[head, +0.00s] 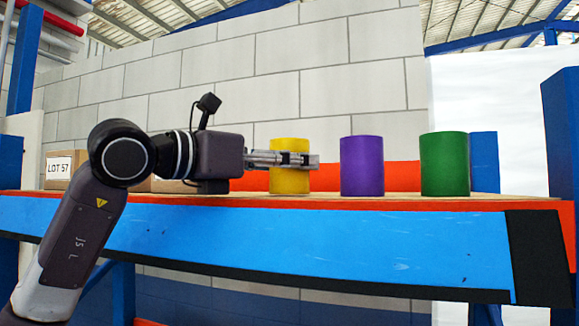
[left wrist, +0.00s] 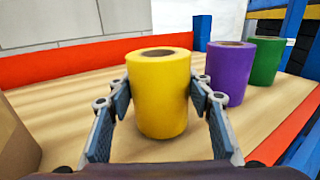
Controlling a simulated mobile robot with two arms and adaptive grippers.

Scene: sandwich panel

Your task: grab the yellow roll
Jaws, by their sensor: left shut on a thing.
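The yellow roll (head: 290,181) stands upright on the wooden shelf top (head: 400,197). It is the leftmost of three rolls in the head view, and it also shows large in the left wrist view (left wrist: 160,97). My left gripper (head: 305,161) reaches in from the left at the roll's upper part. In the left wrist view its two fingers (left wrist: 160,88) lie on either side of the yellow roll and are shut on it. My right gripper shows in neither view.
A purple roll (head: 362,166) and a green roll (head: 444,164) stand upright to the right. A cardboard box labelled LOT 57 (head: 60,169) is at the left. A red-orange board (head: 400,176) runs behind the rolls. A blue front beam (head: 330,243) edges the shelf.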

